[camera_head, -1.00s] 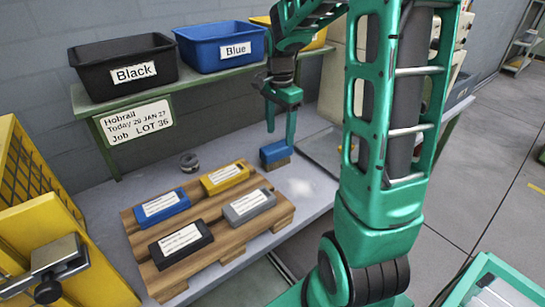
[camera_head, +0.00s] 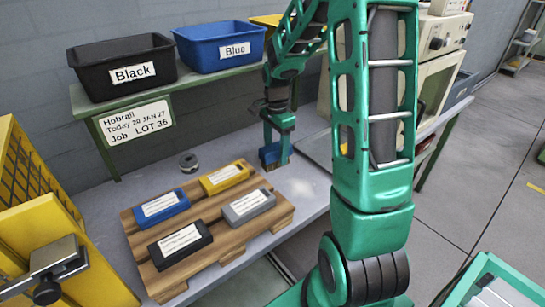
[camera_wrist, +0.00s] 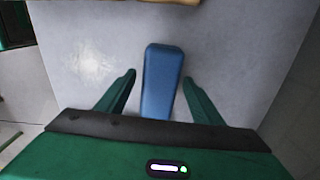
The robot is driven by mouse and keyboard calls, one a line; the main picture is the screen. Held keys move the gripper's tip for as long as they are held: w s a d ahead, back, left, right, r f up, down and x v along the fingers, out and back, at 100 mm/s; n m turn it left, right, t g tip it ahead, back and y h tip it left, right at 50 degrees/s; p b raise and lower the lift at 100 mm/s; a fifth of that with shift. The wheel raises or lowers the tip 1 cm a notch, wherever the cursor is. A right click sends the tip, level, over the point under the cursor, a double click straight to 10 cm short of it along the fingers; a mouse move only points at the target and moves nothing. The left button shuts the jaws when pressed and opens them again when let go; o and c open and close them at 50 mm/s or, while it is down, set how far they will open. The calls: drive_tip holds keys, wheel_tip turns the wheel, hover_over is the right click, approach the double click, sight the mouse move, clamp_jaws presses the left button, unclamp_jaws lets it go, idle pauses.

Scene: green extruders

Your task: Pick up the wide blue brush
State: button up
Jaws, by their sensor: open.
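The wide blue brush (camera_head: 270,156) stands on the grey bench to the right of the wooden pallet, its blue back upward. In the wrist view the blue brush (camera_wrist: 162,80) lies lengthwise between the two fingers. My gripper (camera_head: 276,150) is lowered over it with the fingers on either side. In the wrist view my gripper (camera_wrist: 160,84) is open, with a gap visible between each finger and the brush. Part of the brush is hidden behind a finger in the head view, and its near end is hidden by the gripper body in the wrist view.
A wooden pallet (camera_head: 152,250) holds blue, yellow, black and grey labelled blocks. A black bin (camera_head: 120,68) and a blue bin (camera_head: 220,45) stand on the shelf above. A machine (camera_head: 430,80) stands at the right.

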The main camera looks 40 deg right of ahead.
drive_tip(key=c, duration=1.2)
drive_tip(key=shift+r, duration=0.1)
drive_tip(key=shift+r, duration=0.5)
wheel_tip(320, 180, up, 3)
drive_tip(key=shift+f, duration=0.2)
drive_tip(key=shift+s+a+r, duration=0.95)
drive_tip(key=shift+a+r, duration=0.25)
drive_tip(key=shift+a, duration=0.5)
drive_tip(key=shift+s+a+r, duration=0.9)
drive_tip(key=shift+a+r, duration=0.3)
drive_tip(key=shift+a, duration=0.55)
drive_tip(key=shift+s+a+r, duration=0.95)
drive_tip(key=shift+a+r, duration=0.25)
drive_tip(key=shift+a, duration=0.5)
